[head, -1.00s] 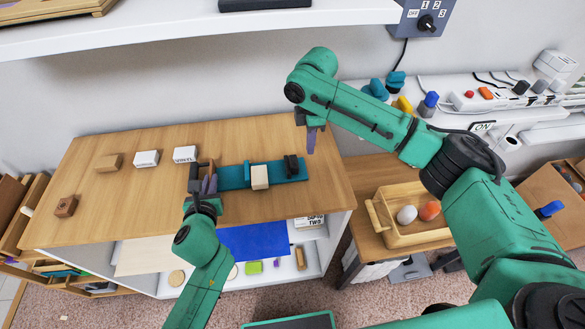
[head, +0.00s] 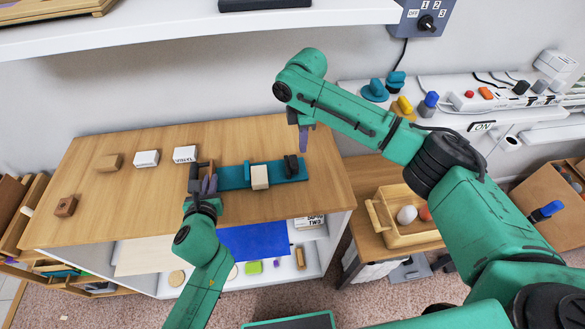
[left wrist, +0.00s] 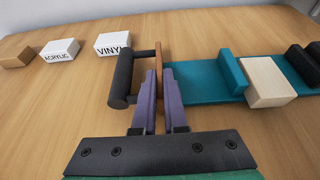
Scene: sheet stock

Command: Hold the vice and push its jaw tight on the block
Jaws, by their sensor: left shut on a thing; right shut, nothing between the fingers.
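The vice has a teal base (head: 233,177) lying on the wooden bench top. A teal upright jaw (left wrist: 231,73) stands against the left side of a pale wooden block (head: 260,177). A black jaw (head: 291,165) stands to the right of the block, with bare teal base between them. At the vice's left end are a brown plate (left wrist: 159,78) and a black bar handle (left wrist: 124,78).
Blocks labelled ACRYLIC (left wrist: 59,50) and VINYL (left wrist: 113,43), a tan block (head: 108,162) and a brown block (head: 66,206) lie to the left. A wooden tray (head: 410,234) stands lower right. The bench around the vice is mostly clear.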

